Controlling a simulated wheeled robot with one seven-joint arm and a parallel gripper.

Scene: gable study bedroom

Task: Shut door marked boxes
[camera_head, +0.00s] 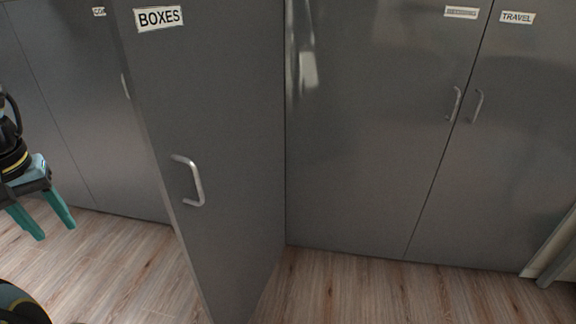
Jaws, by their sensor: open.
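The grey door marked BOXES (225,140) stands open, swung out from the cabinet front toward me. Its hinge side is at the right, and its free edge is at the left. Its labelled outer face shows, with a metal bow handle (190,181) near the free edge. The door hides the cabinet opening behind it, and its lower corner runs past the bottom of the view. My gripper (54,231) is at the far left, with two teal fingers apart and pointing down. It is open and empty, left of the door and clear of the handle.
A shut grey cabinet door (90,120) stands at the left behind my gripper. To the right, a shut door (365,130) adjoins the shut TRAVEL door (510,150). A pale slanted frame (555,248) stands at the right edge. Wood floor (110,265) is clear left of the open door.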

